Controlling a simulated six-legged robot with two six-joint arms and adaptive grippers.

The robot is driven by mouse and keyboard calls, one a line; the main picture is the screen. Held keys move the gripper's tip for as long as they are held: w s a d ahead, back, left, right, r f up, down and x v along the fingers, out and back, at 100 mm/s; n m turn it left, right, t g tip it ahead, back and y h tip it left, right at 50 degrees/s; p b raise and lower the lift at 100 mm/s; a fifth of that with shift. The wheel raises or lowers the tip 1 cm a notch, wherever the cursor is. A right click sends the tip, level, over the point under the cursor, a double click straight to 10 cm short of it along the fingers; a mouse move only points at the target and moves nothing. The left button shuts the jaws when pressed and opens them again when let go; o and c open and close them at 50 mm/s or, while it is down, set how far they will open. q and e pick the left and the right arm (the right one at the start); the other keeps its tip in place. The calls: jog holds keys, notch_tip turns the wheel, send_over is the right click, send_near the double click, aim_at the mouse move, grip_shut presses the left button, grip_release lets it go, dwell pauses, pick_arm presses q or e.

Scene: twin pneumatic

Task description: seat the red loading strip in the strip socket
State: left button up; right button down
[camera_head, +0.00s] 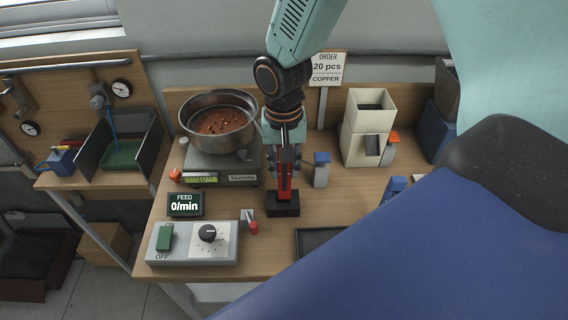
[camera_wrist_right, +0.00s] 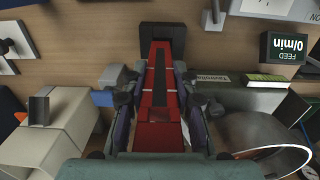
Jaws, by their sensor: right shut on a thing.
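The red loading strip (camera_head: 285,184) stands upright, with a dark band down its middle. In the right wrist view the strip (camera_wrist_right: 160,127) runs from between the fingers to the black block. My right gripper (camera_head: 285,160) is shut on its upper part. The strip's lower end meets a black block-shaped socket (camera_head: 283,209) on the bench, which also shows in the wrist view (camera_wrist_right: 162,34). I cannot tell how deep the strip sits in it. My left gripper is not in view.
A scale (camera_head: 222,169) with a metal bowl (camera_head: 219,140) stands left of the gripper. A control box (camera_head: 193,243) and a feed display (camera_head: 185,204) are at the front left. A blue-topped post (camera_head: 321,170) and a cream hopper (camera_head: 368,130) stand to the right. A dark tray (camera_head: 322,243) lies in front.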

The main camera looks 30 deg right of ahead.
jog(key=shift+a+r+p, duration=0.1)
jog(key=shift+a+p, duration=0.15)
jog(key=shift+p, duration=0.05)
jog(key=shift+w+d, duration=0.1)
jog(key=shift+w, duration=0.05)
dwell(0.5)
jog(key=shift+w+p, duration=0.1)
jog(key=shift+p, duration=0.2)
jog(key=b, duration=0.2)
send_over(283, 197)
jog(key=shift+w+d+f, duration=0.1)
jog(key=shift+w+f, duration=0.1)
jog(key=shift+f, duration=0.9)
jog(key=shift+w+d+f, duration=0.1)
jog(key=shift+w+f, duration=0.05)
jog(key=shift+f, duration=0.9)
jog(key=c, duration=1)
grip_release()
jog(key=shift+r, duration=0.15)
